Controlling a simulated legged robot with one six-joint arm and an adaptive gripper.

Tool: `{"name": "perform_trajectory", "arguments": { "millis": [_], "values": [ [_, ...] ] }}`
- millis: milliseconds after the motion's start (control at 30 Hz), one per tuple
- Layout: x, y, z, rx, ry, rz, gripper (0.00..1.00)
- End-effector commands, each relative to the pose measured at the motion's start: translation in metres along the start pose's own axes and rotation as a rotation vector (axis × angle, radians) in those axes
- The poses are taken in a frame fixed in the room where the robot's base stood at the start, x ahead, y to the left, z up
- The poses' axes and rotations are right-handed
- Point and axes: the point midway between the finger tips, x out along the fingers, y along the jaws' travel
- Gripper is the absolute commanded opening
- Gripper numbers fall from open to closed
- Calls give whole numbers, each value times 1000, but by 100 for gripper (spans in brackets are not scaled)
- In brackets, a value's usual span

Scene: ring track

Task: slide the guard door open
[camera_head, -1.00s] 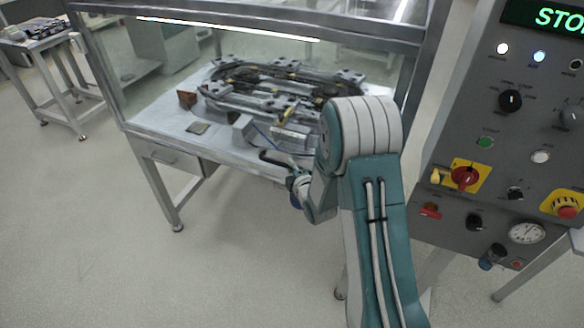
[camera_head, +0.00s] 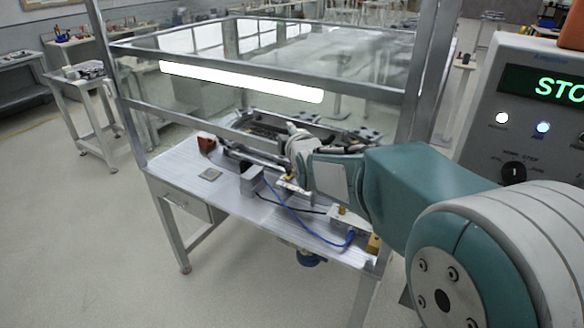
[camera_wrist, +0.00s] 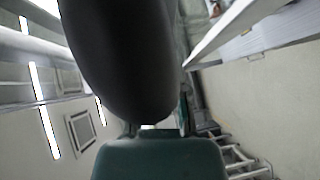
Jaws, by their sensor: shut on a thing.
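The guard door (camera_head: 185,118) is a clear panel in a grey metal frame on the front of the enclosure. Its lower rail is up off the table, with an open gap below it. My gripper (camera_head: 294,134) is at this rail, right of its middle, shut on the door's handle. The handle and fingertips are mostly hidden by my wrist. In the wrist view, a large dark rounded shape fills the middle above a teal part of mine; I cannot tell what it is.
The enclosure table (camera_head: 185,165) carries the ring track (camera_head: 255,135), a small grey box, a blue cable and a yellow block near the front right. The control panel (camera_head: 525,120) with a green display stands close at right. A side table (camera_head: 92,115) is at left. Floor at left is clear.

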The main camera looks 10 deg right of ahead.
Motion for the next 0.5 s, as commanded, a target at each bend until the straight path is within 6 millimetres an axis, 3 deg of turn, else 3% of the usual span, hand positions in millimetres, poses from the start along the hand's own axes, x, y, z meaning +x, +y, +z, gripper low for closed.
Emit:
{"name": "perform_trajectory", "arguments": {
  "millis": [33,200,500],
  "values": [
    [-3,20,-5,-2,5,12,0],
    [-9,61,-11,-2,5,10,0],
    [-14,99,-16,-1,5,6,0]
  ]
}}
